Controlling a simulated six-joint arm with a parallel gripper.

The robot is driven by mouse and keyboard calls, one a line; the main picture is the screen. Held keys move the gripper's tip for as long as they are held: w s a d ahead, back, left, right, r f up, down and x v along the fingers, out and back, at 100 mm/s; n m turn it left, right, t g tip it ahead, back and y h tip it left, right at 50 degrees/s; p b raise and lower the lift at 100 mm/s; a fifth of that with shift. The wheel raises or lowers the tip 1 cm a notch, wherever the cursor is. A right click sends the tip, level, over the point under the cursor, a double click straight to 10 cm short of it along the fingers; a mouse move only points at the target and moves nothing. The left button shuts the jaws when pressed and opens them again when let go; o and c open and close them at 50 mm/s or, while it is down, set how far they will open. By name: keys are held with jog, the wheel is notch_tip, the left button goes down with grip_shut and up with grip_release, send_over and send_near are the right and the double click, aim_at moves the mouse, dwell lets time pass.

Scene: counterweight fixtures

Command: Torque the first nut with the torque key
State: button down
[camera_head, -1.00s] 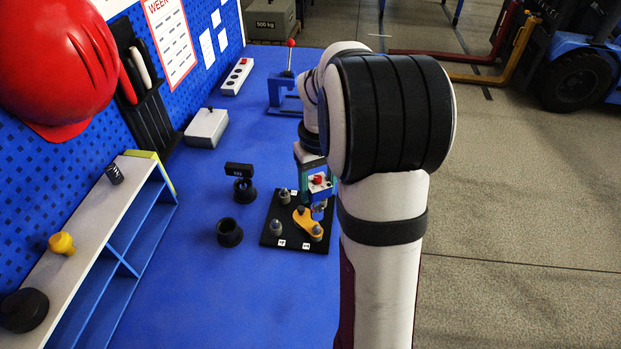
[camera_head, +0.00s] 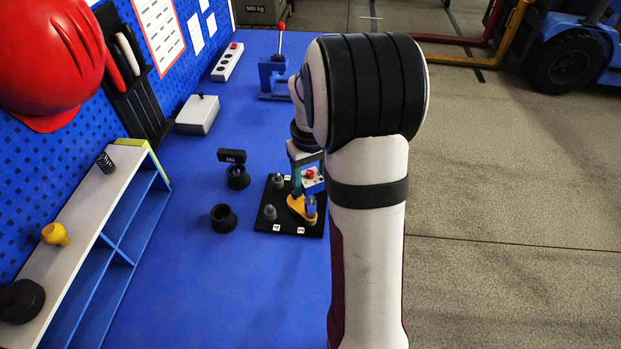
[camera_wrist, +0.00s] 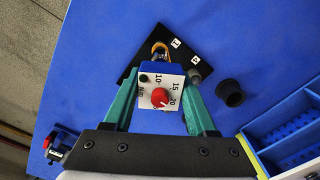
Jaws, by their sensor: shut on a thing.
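The torque key (camera_head: 312,175) has a blue body and a white dial face with a red knob. In the wrist view its dial (camera_wrist: 160,96) shows the marks 10, 15 and 20. My gripper (camera_head: 307,181) has teal fingers and is shut on the key. The key points down over the front-right corner of the black plate (camera_head: 286,216), above an orange-yellow link (camera_head: 296,206). Its lower end overlaps the nut there, so I cannot tell whether it touches. Other grey nuts on posts (camera_head: 270,212) stand on the plate beside small white labels.
A black ring (camera_head: 223,219) and a black stand (camera_head: 238,178) with a labelled block sit left of the plate. A shelf unit (camera_head: 117,219) lines the left side. A grey-white box (camera_head: 198,115) and a blue press (camera_head: 275,76) are farther back. The blue table front is clear.

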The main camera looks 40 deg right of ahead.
jog(key=shift+f, duration=1.25)
dwell(0.5)
dwell(0.3)
jog(key=m, duration=0.6)
jog(key=shift+m, duration=0.5)
jog(key=m, duration=0.5)
jog(key=shift+m, duration=0.3)
jog(key=shift+r, duration=2.05)
